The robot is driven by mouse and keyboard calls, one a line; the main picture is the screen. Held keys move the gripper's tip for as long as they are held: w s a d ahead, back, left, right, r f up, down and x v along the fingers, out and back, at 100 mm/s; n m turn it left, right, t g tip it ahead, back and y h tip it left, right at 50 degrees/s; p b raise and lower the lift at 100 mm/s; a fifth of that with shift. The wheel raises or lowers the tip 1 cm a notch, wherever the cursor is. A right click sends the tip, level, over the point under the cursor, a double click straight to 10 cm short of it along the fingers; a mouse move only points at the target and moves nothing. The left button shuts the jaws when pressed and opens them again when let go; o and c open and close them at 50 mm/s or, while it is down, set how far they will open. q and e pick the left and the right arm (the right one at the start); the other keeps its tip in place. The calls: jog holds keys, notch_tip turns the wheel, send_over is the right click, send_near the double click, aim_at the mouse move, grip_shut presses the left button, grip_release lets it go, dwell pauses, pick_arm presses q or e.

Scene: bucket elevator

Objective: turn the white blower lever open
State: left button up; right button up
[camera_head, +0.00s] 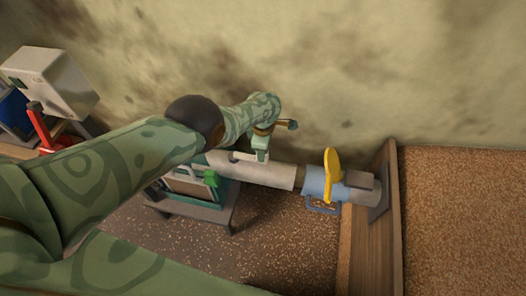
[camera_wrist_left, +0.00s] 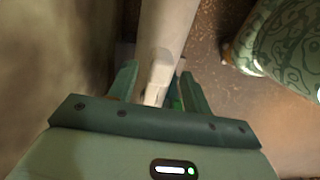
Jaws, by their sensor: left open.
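The white blower lever (camera_wrist_left: 157,84) stands up from the pale pipe in the left wrist view, between the two green fingers of my left gripper (camera_wrist_left: 160,88). The fingers are apart, with a gap visible on each side of the lever. In the head view my left gripper (camera_head: 260,150) is just above the pale pipe (camera_head: 268,173). My right gripper is not in view.
A blue fitting (camera_head: 316,182) with a yellow handle (camera_head: 331,172) joins the pipe to a wooden partition (camera_head: 372,225). A green-framed machine with a green knob (camera_head: 211,178) is below my arm. A grey box (camera_head: 50,80) and red lever (camera_head: 38,122) stand left. The wall is close behind.

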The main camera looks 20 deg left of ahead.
pick_arm(q)
notch_tip(320, 180, up, 13)
jog(key=p, duration=0.7)
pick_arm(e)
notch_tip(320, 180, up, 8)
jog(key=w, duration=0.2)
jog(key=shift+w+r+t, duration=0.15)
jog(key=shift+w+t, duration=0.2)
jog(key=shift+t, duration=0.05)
pick_arm(q)
jog(key=shift+s+f, duration=0.1)
jog(key=shift+f, duration=0.05)
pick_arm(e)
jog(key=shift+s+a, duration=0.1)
